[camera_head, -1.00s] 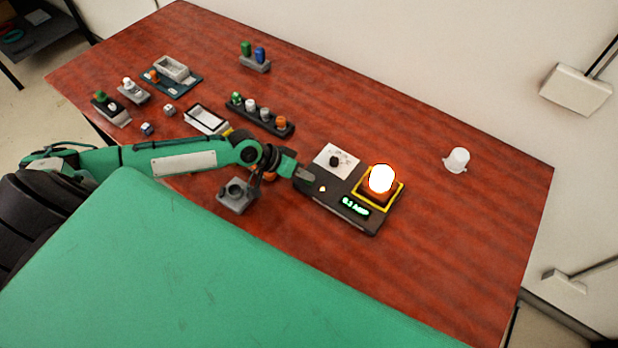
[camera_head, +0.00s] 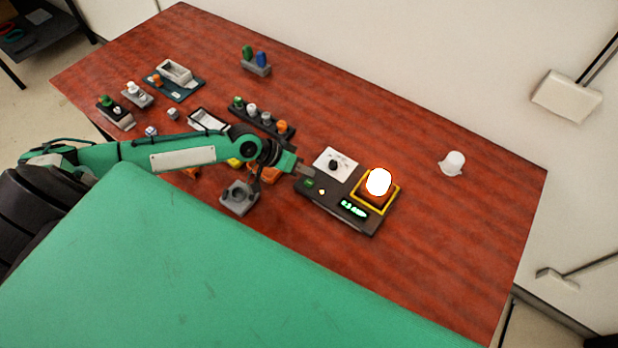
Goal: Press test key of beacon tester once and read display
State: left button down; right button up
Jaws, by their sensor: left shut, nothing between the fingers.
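The beacon tester (camera_head: 338,219) is a dark flat box right of the table's middle. A brightly lit beacon (camera_head: 378,182) sits in its yellow-edged orange seat at the right end. The tester's display (camera_head: 354,209) glows green with small characters too blurred to read surely. A green key (camera_head: 309,183) shows at the left end, with a small pale light (camera_head: 322,191) beside it. My left gripper (camera_head: 308,171) is shut and empty, just above and behind the green key, apart from it as far as I can tell. My right gripper is out of view.
A white card with a black knob (camera_head: 333,165) lies behind the tester. A white cup (camera_head: 453,163) stands to the right. A dark rack (camera_head: 263,119) of coloured caps and a grey block (camera_head: 239,198) are to the left. The table's right front is clear.

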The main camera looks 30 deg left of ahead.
pick_arm(q)
notch_tip(320, 180, up, 3)
jog(key=shift+f+p, duration=0.2)
jog(key=shift+p, duration=0.65)
jog(key=shift+f, duration=0.1)
